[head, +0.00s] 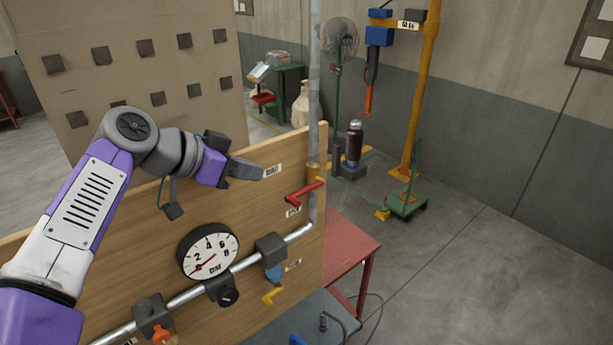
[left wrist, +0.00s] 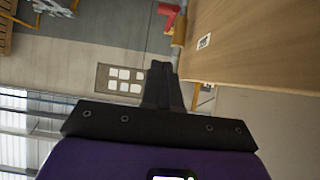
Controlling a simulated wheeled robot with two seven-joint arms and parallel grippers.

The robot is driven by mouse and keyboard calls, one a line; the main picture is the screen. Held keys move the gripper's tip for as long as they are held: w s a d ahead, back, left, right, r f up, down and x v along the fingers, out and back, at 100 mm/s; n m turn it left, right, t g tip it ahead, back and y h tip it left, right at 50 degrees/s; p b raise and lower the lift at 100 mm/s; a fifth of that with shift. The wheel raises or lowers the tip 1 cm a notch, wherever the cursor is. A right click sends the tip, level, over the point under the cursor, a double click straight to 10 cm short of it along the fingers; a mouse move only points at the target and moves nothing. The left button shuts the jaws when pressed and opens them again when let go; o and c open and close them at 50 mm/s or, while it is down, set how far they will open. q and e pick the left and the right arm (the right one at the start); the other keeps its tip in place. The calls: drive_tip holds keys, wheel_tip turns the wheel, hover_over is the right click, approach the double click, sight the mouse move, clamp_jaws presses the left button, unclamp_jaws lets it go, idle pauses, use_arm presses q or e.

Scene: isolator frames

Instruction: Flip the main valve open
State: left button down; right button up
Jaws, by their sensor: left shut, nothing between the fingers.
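A valve with a red lever (head: 305,190) sits on the vertical grey pipe at the right edge of the wooden panel. The lever sticks out to the left across the pipe; its label is too small to read. In the left wrist view the red lever (left wrist: 168,14) shows at the top, beyond the fingertips. My left gripper (head: 260,171) is shut and empty, in front of the panel, up and left of the lever and apart from it. Its closed fingers (left wrist: 161,70) also show in the left wrist view. My right gripper is not in view.
A round gauge (head: 208,251) sits on the panel (head: 150,220). A red table (head: 345,250) stands right of the panel.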

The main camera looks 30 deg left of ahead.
use_arm(q)
drive_tip(key=s, duration=0.3)
drive_tip(key=p, duration=0.1)
approach(307, 192)
drive_tip(key=d+f, duration=0.2)
drive_tip(key=shift+w, duration=0.45)
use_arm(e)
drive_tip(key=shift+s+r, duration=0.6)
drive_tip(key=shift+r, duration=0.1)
use_arm(q)
drive_tip(key=f+t+b, duration=0.1)
drive_tip(key=f+b, duration=0.1)
drive_tip(key=b, duration=0.6)
drive_tip(key=f+t+h+b, duration=0.1)
drive_tip(key=f+b, duration=0.2)
drive_tip(key=b, duration=0.6)
drive_tip(key=shift+s+t, duration=0.2)
drive_tip(key=shift+t, duration=0.2)
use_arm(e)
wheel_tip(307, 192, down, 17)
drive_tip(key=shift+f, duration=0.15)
